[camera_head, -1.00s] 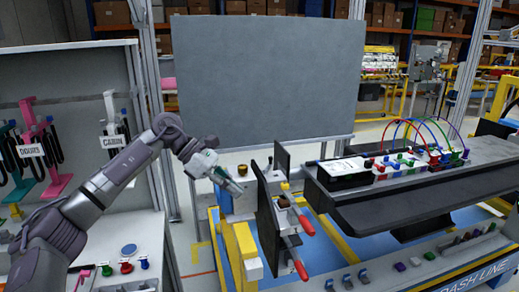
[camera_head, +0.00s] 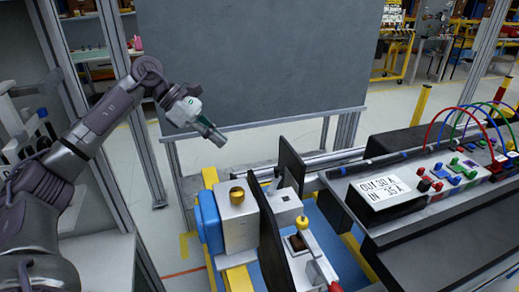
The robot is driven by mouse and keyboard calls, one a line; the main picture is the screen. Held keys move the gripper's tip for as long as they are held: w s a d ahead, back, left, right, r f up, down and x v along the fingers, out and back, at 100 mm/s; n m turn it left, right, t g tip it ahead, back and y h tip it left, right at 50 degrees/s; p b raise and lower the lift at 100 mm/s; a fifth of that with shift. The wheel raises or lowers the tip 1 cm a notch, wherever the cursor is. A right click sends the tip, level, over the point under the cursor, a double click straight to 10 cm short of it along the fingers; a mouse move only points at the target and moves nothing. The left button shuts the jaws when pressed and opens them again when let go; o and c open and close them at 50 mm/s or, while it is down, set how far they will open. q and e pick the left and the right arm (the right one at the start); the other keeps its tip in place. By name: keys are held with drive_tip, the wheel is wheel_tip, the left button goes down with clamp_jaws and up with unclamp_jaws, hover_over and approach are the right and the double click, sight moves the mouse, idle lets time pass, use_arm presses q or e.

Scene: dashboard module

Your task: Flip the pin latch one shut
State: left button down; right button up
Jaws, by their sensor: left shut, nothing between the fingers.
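My left gripper (camera_head: 214,136) is shut and empty. It hangs in the air above and behind the fixture, apart from it, pointing down and right. A pale metal block (camera_head: 238,222) with a brass knob (camera_head: 237,195) stands at the left end of the fixture. To its right, past a dark upright plate (camera_head: 268,240), a small yellow piece (camera_head: 302,222) stands up by a brown part in a pale holder. I cannot tell which of these is pin latch one, or its position. My right gripper is not in view.
A black dashboard beam (camera_head: 400,215) lies to the right, carrying a labelled box (camera_head: 384,188), coloured connectors and looped cables. A large grey board (camera_head: 250,65) stands behind. A blue part (camera_head: 208,222) sits left of the metal block. Open air surrounds the gripper.

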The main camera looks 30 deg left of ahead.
use_arm(q)
drive_tip(key=p, duration=0.3)
approach(274, 180)
wheel_tip(274, 180, down, 3)
drive_tip(key=w, duration=0.1)
drive_tip(key=w+d+p, duration=0.1)
drive_tip(key=w+d, duration=0.1)
drive_tip(key=d, duration=0.1)
drive_tip(key=shift+d+f+p, duration=0.1)
drive_tip(key=shift+f+p, duration=0.1)
drive_tip(key=shift+p, duration=0.2)
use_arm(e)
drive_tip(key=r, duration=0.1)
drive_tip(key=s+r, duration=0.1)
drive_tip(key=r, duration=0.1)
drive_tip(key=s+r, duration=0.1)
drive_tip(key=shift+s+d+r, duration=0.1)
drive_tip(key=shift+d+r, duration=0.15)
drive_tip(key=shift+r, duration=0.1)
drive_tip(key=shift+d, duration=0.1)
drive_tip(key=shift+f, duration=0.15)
